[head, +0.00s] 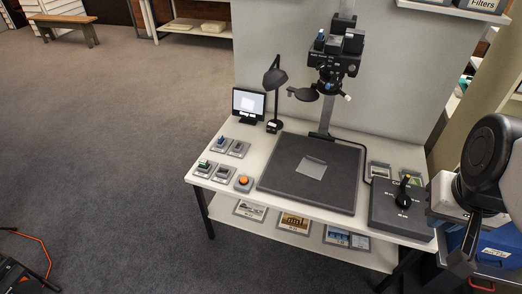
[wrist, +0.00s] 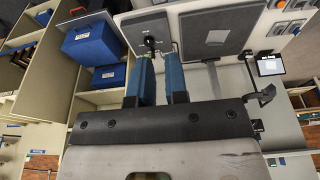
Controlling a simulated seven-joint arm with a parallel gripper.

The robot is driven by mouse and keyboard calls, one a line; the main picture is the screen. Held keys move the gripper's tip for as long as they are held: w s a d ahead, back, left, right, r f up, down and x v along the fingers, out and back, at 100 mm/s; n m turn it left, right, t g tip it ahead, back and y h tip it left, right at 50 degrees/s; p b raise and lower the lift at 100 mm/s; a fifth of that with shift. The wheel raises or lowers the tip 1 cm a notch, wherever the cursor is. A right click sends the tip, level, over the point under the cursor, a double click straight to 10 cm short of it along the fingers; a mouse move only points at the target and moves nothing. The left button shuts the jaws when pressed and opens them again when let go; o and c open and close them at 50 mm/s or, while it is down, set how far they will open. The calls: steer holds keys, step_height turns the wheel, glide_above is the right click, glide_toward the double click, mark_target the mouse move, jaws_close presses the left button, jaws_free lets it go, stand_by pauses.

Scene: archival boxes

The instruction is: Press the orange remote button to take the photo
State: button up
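The orange button (head: 243,180) sits on a small grey block near the front left of the white table, left of the dark copy board (head: 266,178). A pale sheet (head: 311,167) lies on the board. The camera (head: 338,62) hangs on a column above it. In the wrist view, my gripper (wrist: 155,56) shows two blue fingers with a gap between them and nothing held. The fingers point toward the grey box with a black knob (wrist: 150,41).
The grey box (head: 380,209) with the knob stands at the table's right end. A lamp (head: 274,78) and a small monitor (head: 248,104) stand at the back left. Small grey blocks (head: 222,173) sit beside the button. Blue boxes (wrist: 94,44) are on shelving.

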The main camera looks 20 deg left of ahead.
jaws_close()
stand_by(0.7)
steer(key=shift+w, duration=0.1)
stand_by(0.7)
steer(key=w+a+f+n+h, duration=0.25)
steer(key=w+a, duration=0.35)
steer(key=w, duration=0.3)
steer(key=w+a+f+n+t+h, duration=0.1)
steer(key=w+a+f+n, duration=0.35)
steer(key=w, duration=0.45)
steer(key=w+a+f+n+h, duration=0.1)
steer(key=w+a+f+n, duration=0.15)
steer(key=w+a, duration=0.6)
steer(key=w+a+f+n+t, duration=0.2)
steer(key=w+a+f+n, duration=0.5)
steer(key=a+f, duration=0.55)
steer(key=a+f+n+t, duration=0.1)
steer(key=a+f+n, duration=0.2)
steer(key=a+f, duration=0.4)
steer(key=a+f+n+t, duration=0.1)
steer(key=a+f+n, duration=0.2)
steer(key=a+f, duration=0.4)
steer(key=a+y, duration=0.1)
steer(key=a, duration=0.5)
steer(key=shift+t, duration=0.4)
